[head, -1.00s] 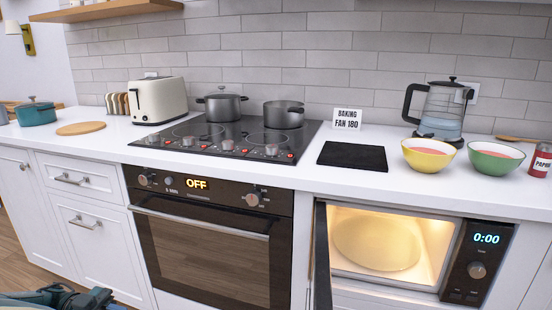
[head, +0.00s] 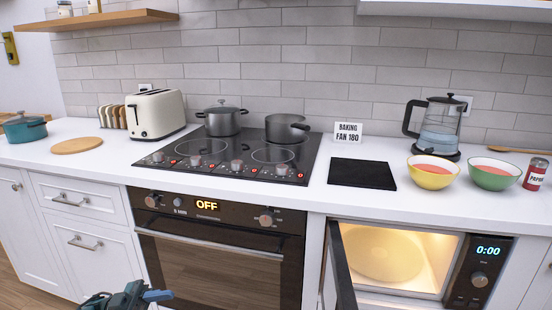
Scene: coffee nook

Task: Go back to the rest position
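My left gripper (head: 132,297), teal and dark with a blue part, shows at the bottom edge of the head view. It is in front of the lower cabinet and the left side of the oven, below the counter. It is cut off by the frame, and I cannot tell whether its fingers are open or shut. I see nothing held in the visible part. My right gripper is not in view.
The microwave door (head: 342,268) stands open, its lit interior (head: 385,255) holding only a turntable. The oven (head: 212,265) is closed and reads OFF. On the white counter (head: 240,194) are a yellow bowl (head: 432,181), green bowl (head: 492,181), kettle (head: 440,125) and toaster (head: 155,114).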

